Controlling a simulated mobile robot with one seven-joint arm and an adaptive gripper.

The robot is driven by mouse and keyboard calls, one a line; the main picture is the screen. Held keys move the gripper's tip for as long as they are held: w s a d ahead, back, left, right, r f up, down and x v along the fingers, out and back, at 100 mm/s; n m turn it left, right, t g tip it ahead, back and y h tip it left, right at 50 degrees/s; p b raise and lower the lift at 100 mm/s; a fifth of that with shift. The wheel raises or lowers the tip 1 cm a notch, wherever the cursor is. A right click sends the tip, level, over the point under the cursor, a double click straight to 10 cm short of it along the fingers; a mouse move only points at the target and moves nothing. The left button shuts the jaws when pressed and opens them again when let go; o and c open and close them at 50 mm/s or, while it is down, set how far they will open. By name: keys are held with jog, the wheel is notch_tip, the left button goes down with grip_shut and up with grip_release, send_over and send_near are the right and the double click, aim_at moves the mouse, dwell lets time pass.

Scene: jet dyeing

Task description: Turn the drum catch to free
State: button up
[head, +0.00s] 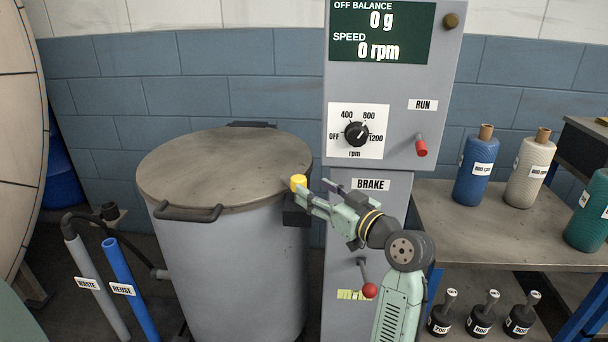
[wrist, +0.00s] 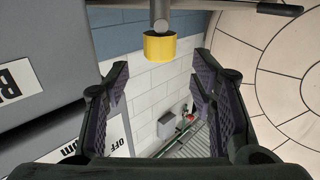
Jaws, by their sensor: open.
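The drum (head: 235,265) stands at centre left in the head view, its round lid closed. At its right side, a yellow-ended catch (head: 298,183) sits above a dark block (head: 297,210). In the wrist view the catch's yellow end (wrist: 159,46) hangs from a grey stem at top centre. My gripper (head: 317,191) is open beside the catch. In the wrist view my gripper (wrist: 161,75) has its fingers apart, with the yellow end between and just beyond the fingertips. I cannot tell whether either finger touches it.
The control panel (head: 390,95) stands behind my arm, with a speed dial (head: 356,133) and a red-tipped run lever (head: 421,147). A red-balled brake lever (head: 369,290) is below. A table (head: 450,215) with yarn cones is at right. Waste (head: 88,275) and reuse pipes (head: 121,280) stand at left.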

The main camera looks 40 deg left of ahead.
aim_at(303, 182)
jog(key=p+x, duration=0.1)
jog(key=x, duration=0.6)
jog(key=shift+p, duration=0.3)
jog(key=shift+c, duration=0.5)
grip_shut()
